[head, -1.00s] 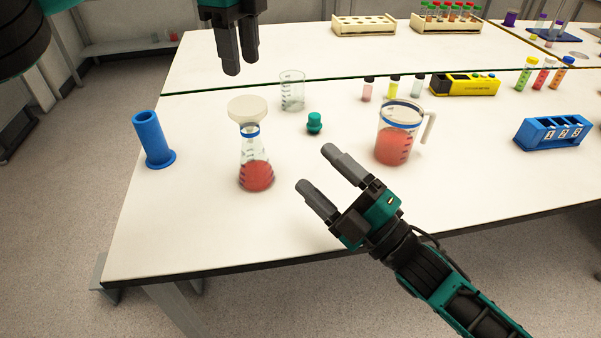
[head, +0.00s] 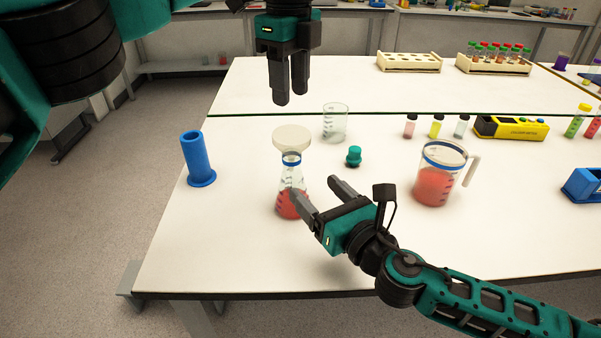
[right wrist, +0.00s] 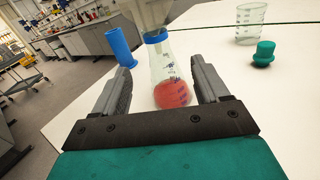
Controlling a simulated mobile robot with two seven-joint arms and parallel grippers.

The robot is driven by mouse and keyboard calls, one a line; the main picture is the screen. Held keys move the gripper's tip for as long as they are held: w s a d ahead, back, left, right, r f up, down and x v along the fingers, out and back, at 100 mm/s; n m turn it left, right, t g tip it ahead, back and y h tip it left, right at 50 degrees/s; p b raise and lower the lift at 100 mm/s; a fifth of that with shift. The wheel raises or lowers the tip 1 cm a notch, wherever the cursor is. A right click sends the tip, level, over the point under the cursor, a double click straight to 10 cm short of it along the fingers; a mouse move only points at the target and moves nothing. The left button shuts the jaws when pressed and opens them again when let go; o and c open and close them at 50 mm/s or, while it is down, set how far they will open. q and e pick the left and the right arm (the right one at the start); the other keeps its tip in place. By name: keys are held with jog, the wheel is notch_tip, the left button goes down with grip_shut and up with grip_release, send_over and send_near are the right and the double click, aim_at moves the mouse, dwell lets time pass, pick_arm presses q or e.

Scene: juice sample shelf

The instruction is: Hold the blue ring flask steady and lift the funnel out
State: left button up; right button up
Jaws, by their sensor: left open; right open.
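The blue ring flask (head: 291,186) stands upright on the white table with red liquid in its base. The white funnel (head: 292,140) sits in its mouth; its lower part shows at the top of the right wrist view (right wrist: 150,12). My right gripper (head: 317,188) is open at the flask's near right side. In the right wrist view the flask (right wrist: 170,75) appears between the spread fingers (right wrist: 165,85), a little beyond them; I cannot tell whether they touch it. My left gripper (head: 290,98) is open and empty, hanging above and behind the funnel.
A blue cylinder (head: 196,160) stands left of the flask. An empty beaker (head: 335,124) and a teal stopper (head: 353,156) are behind and right. A jug of red liquid (head: 434,185) stands further right. The table front left of the flask is clear.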

aim_at(298, 172)
jog(key=x, duration=0.9)
jog(key=c, duration=1.2)
pick_arm(q)
jog(key=shift+o, duration=0.3)
